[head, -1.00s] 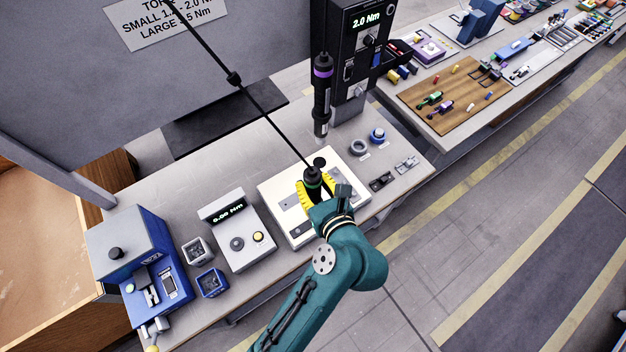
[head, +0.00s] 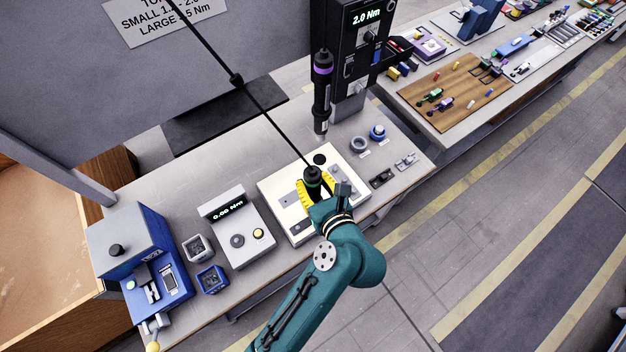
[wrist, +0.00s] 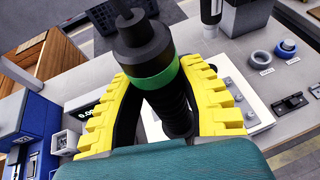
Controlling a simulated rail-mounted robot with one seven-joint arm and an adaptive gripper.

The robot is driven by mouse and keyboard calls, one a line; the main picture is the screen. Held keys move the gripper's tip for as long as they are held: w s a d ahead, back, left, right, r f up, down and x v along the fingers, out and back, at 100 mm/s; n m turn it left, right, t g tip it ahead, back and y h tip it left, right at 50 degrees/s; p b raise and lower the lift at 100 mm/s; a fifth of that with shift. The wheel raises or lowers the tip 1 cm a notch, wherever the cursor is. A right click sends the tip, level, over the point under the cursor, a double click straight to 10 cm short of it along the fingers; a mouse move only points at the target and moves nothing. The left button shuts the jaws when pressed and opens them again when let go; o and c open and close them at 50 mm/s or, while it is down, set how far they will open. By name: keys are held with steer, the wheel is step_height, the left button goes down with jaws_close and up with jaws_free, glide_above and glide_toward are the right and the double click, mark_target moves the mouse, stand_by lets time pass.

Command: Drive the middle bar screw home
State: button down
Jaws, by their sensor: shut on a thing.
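My gripper (head: 314,190) has its yellow fingers closed around a black screwdriver with a green ring (head: 313,178), which hangs on a dark balancer cord. In the wrist view the screwdriver (wrist: 155,80) stands between the fingers (wrist: 165,110), slightly tilted in the picture. It is over the white plate (head: 272,190) on the bench. The screwdriver's tip and the middle bar screw are hidden behind my gripper and the tool.
A tester (head: 236,228) reading 0.00 Nm, two small bins (head: 211,280) and a blue machine (head: 140,262) stand to the left. A purple-ringed screwdriver (head: 322,90) hangs behind, beside a black unit (head: 358,45) reading 2.0 Nm. Rings and small fixtures (head: 382,178) lie to the right.

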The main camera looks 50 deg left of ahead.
mark_target(315, 177)
steer(key=shift+f, duration=1.05)
stand_by(0.7)
steer(key=shift+s, duration=0.1)
step_height(315, 177, up, 7)
steer(key=p, duration=0.9)
steer(key=shift+f, duration=0.2)
